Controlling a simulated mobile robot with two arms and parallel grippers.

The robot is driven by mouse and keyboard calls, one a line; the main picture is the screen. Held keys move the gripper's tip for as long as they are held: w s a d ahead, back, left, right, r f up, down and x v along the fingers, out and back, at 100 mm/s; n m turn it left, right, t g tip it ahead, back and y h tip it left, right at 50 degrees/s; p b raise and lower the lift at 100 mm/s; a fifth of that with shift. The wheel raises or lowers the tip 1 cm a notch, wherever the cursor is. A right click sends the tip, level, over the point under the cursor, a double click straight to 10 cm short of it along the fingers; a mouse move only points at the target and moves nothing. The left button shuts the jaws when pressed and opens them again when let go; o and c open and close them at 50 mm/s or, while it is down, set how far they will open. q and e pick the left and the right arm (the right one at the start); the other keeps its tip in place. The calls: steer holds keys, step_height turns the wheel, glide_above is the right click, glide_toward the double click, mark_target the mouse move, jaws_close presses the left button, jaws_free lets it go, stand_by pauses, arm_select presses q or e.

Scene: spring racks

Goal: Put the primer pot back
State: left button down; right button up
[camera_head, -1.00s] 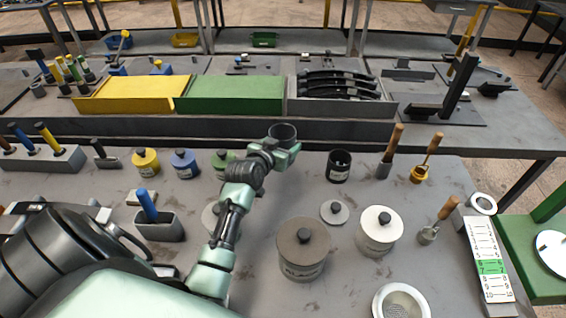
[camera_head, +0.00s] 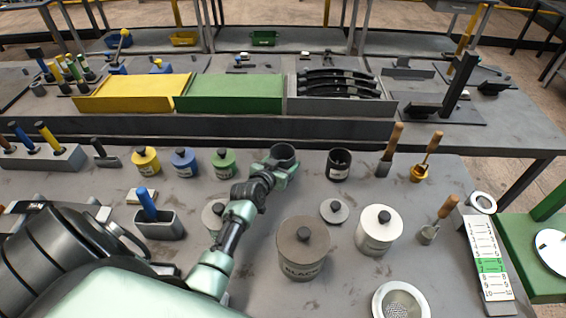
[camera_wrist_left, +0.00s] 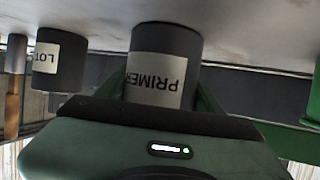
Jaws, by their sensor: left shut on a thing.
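The primer pot (camera_head: 284,153) is a small dark grey, open-topped pot in line with the row of small pots. In the left wrist view the pot (camera_wrist_left: 165,62) looks upside down, with a white label reading PRIMER. My left gripper (camera_head: 272,168) is shut around it and holds it upright. I cannot tell whether its base touches the table (camera_head: 310,188). My right gripper is not in view.
A dark labelled pot (camera_head: 339,165) stands to the right. Green (camera_head: 223,164), blue (camera_head: 184,164) and yellow (camera_head: 146,162) lidded pots stand to the left. A large black-labelled pot (camera_head: 303,250) and a white pot (camera_head: 378,232) stand nearer. A raised ledge (camera_head: 330,132) runs behind.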

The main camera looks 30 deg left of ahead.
arm_select(q)
steer(key=shift+c, duration=1.2)
jaws_free()
steer(key=shift+f, duration=0.15)
steer(key=shift+r, duration=0.25)
steer(key=v, duration=1.2)
steer(key=shift+b, duration=0.3)
